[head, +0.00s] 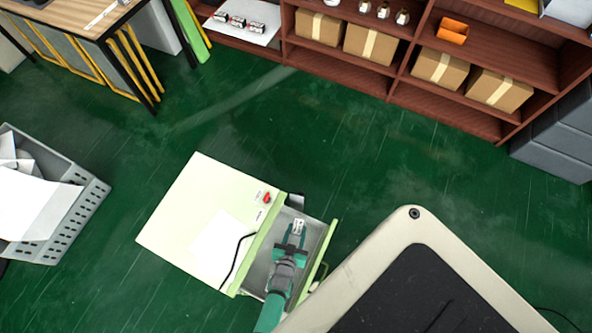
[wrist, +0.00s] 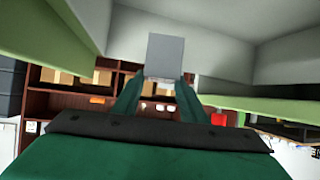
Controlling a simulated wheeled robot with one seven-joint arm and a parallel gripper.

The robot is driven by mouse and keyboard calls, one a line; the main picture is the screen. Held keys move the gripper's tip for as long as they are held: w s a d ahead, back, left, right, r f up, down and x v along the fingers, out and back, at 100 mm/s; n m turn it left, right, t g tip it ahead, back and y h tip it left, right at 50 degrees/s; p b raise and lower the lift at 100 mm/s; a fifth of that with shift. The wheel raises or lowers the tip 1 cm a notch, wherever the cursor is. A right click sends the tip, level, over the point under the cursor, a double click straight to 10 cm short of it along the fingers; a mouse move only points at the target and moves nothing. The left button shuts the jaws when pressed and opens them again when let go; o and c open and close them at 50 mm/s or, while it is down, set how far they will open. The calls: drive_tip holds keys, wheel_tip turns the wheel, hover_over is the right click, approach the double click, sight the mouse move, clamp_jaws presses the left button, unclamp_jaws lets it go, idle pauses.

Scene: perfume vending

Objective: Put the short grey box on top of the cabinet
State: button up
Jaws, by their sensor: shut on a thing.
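The cabinet (head: 180,225) has a pale cream top and light green edges, and stands in the lower middle of the head view. Its drawer (head: 325,232) is pulled out to the right. My gripper (head: 298,234) is over or inside the open drawer; its exact height is hard to tell. It is shut on the short grey box (wrist: 165,55), which sits at the fingertips in the wrist view. In the head view the box (head: 299,225) shows as a small pale shape at the fingertips. The wrist view shows pale drawer walls around it.
On the cabinet top lie a white sheet (head: 215,250), a black cable and a red knob (head: 267,198) near the drawer side. A grey crate (head: 85,205) with papers stands at left. Shelves with cartons (head: 440,68) stand at the back. Green floor between is clear.

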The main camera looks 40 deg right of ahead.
drive_tip(key=shift+r, duration=0.4)
